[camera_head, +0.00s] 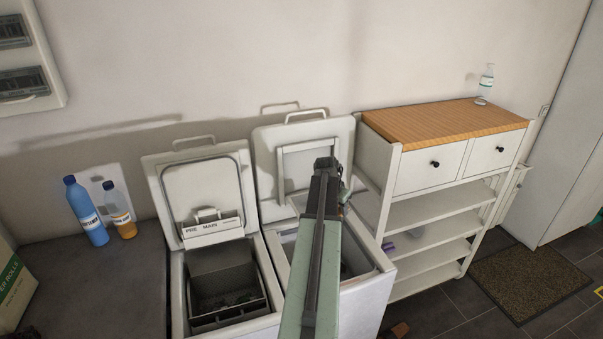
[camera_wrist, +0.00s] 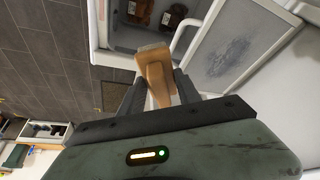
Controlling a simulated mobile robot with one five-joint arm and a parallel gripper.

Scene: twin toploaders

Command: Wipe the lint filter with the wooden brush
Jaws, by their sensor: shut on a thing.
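The wooden brush (camera_wrist: 156,75) is held between the two dark fingers of my gripper (camera_wrist: 155,92), with its pale head pointing away from me. In the head view my gripper (camera_head: 327,165) is in front of the right toploader's raised lid (camera_head: 268,150); the brush cannot be made out there. A grey panel in a white frame, seemingly the lint filter (camera_wrist: 222,50), is to the right of the brush in the wrist view, with dark fuzzy patches on it. The brush appears apart from these patches. In the head view my arm partly covers the framed panel (camera_head: 296,172) on the lid.
The left toploader (camera_head: 217,258) stands open beside the right one (camera_head: 375,285). A white shelf unit (camera_head: 412,207) with a wooden top stands close on the right. A blue bottle (camera_head: 86,212) and an orange bottle (camera_head: 120,212) stand on the dark counter (camera_head: 95,285). A doormat (camera_head: 530,284) lies on the floor.

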